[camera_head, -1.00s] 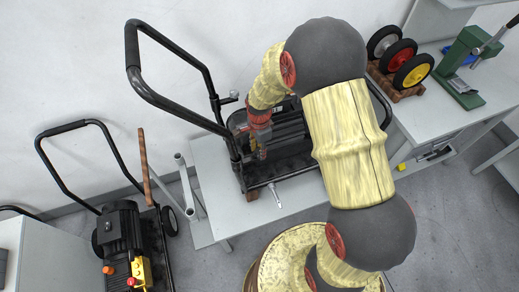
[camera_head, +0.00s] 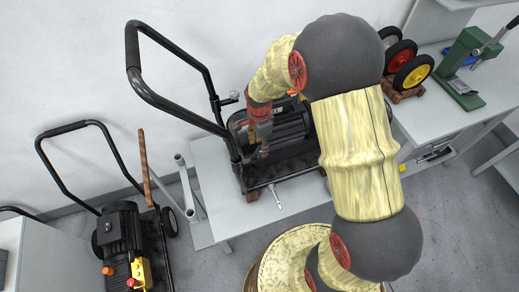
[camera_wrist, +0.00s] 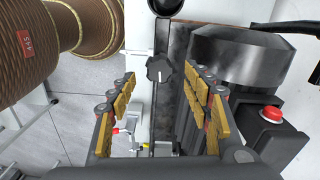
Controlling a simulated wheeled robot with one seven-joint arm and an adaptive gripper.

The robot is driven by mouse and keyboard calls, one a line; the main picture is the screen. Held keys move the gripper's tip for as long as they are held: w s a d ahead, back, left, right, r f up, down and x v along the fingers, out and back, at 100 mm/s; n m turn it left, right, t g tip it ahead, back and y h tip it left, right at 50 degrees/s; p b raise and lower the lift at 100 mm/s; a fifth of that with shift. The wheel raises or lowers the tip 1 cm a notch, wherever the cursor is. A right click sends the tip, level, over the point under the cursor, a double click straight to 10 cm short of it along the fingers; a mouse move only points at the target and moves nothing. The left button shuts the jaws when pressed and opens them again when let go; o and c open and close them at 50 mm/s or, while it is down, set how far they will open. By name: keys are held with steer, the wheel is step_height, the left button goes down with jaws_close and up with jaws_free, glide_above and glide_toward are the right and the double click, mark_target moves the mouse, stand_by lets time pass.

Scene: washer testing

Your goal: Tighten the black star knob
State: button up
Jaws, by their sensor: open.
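The black star knob (camera_wrist: 159,69) shows in the wrist view as a dark lobed disc with a short white mark. It sits ahead of my gripper (camera_wrist: 163,85), roughly between its two open padded fingers and apart from both. In the head view my gripper (camera_head: 259,150) points down at the left end of the black washer machine (camera_head: 290,125) on the table. The knob is hidden there behind my arm and gripper.
The machine's black handle frame (camera_head: 180,100) rises at the left. A red button (camera_wrist: 271,113) on a black box is right of my gripper. A silver tool (camera_head: 275,196) lies on the table (camera_head: 305,193). Wheels (camera_head: 412,70) and a green press (camera_head: 462,65) stand at the right.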

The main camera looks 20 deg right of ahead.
mark_target(259, 152)
step_height(259, 152, up, 8)
steer(key=shift+r, duration=0.1)
stand_by(0.4)
